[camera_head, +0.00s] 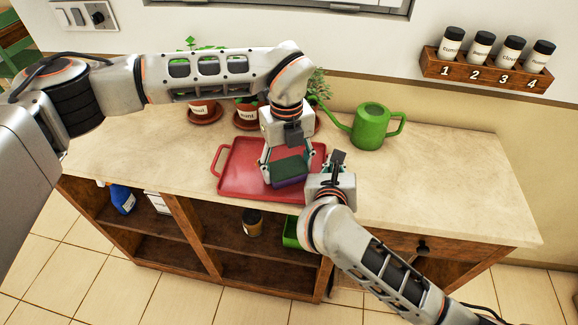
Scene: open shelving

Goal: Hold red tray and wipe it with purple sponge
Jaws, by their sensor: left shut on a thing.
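The red tray (240,165) lies flat on the countertop, with a handle loop showing at its left end. A sponge (290,182), dark green on top and purple below, is over the front right part of the tray. My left gripper (287,167) points down from above and is shut on the sponge. I cannot tell whether the sponge touches the tray. My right gripper (322,174) is at the tray's right end, close to the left gripper. Its own body hides its fingers and the tray's right handle, so its grip cannot be seen.
A green watering can (370,127) stands behind and right of the tray. Potted herbs (202,107) stand along the back, partly hidden by my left arm. A spice rack (487,72) hangs on the wall. The countertop (450,175) is clear at right.

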